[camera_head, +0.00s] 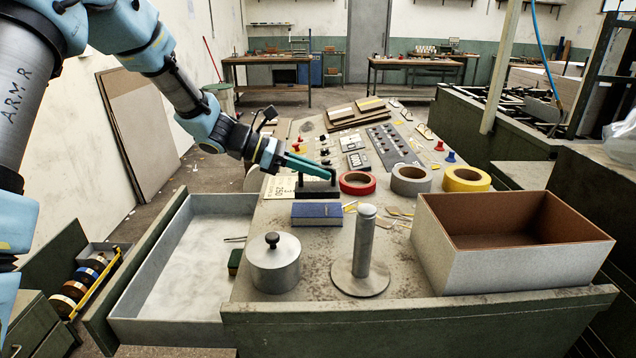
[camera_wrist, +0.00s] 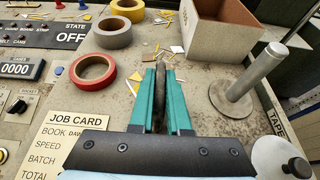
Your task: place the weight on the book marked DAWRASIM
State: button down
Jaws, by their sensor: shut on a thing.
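My gripper (camera_head: 325,173) has teal fingers shut on the handle of a black weight (camera_head: 317,193), in the head view. In the wrist view my gripper (camera_wrist: 160,75) has a narrow dark part of the weight (camera_wrist: 160,98) between its fingers. A small blue book (camera_head: 317,213) lies on the bench, just below the weight in the head picture. I cannot read any name on the book, and cannot tell the gap between it and the weight. I do not make out the book in the wrist view.
A lidded pot (camera_head: 273,265) and an upright post on a round base (camera_head: 363,250) stand in front. An open box (camera_head: 510,245) is at the right. Red tape (camera_head: 357,183) and other rolls lie beside the weight. A job card (camera_wrist: 75,140) shows "BOOK DAW", partly covered.

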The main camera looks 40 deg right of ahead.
aim_at(316, 186)
jog(key=shift+f+p, duration=0.5)
jog(key=shift+f, duration=1.3)
jog(key=shift+f, duration=0.2)
jog(key=c, duration=0.9)
grip_release()
